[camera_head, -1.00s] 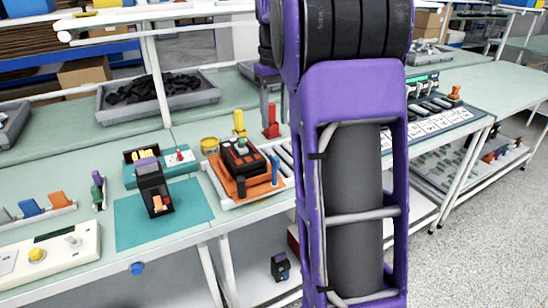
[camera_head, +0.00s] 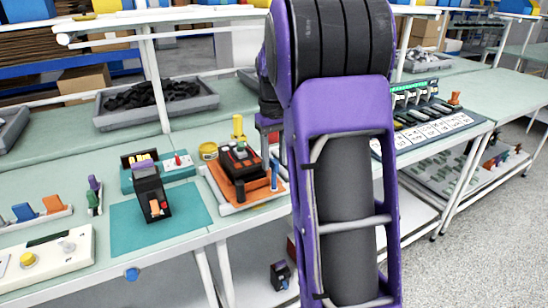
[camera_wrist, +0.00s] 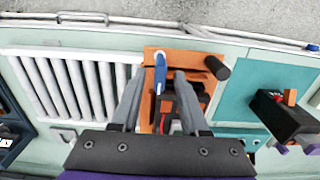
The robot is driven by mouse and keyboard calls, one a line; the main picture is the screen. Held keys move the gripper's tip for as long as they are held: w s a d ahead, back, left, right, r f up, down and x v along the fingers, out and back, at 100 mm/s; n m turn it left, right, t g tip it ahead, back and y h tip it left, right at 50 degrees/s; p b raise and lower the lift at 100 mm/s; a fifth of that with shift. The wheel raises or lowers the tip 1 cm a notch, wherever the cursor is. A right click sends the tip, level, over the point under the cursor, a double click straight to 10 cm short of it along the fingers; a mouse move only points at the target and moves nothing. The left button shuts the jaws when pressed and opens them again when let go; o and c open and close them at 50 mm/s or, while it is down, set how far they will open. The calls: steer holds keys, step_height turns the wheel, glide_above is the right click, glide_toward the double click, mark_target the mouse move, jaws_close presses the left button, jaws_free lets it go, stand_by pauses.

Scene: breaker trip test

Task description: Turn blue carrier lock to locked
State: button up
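The blue carrier lock (camera_head: 275,174) is an upright blue lever at the right side of an orange carrier (camera_head: 263,193). A dark breaker with red and green details (camera_head: 241,163) sits on the carrier. In the wrist view the blue lock (camera_wrist: 160,73) points toward the bench's front edge, on the orange carrier (camera_wrist: 185,53). My gripper (camera_wrist: 158,82) is open, its two grey fingers apart on either side of the blue lock in the picture. I cannot tell whether they touch it. In the head view my gripper is mostly hidden by my arm.
White rollers (camera_wrist: 70,85) lie beside the carrier. A teal mat (camera_head: 190,222) holds another black breaker (camera_head: 152,192). A black knob (camera_wrist: 217,68) stands on the carrier close to the right finger. A yellow post (camera_head: 238,127) stands behind the carrier.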

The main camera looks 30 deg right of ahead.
jaws_close()
steer(key=shift+r+m, duration=0.1)
steer(key=shift+m, duration=0.2)
steer(key=m+p, duration=0.3)
steer(key=shift+r, duration=0.1)
steer(key=m+p, duration=0.3)
steer(key=m, duration=0.2)
steer(key=shift+m, duration=0.4)
steer(key=m+p, duration=0.2)
steer(key=m, duration=0.2)
steer(key=shift+m, duration=0.3)
steer(key=shift+m+p, duration=0.55)
steer(key=shift+m, duration=1.35)
steer(key=shift+o, duration=0.7)
jaws_free()
steer(key=shift+f, duration=0.2)
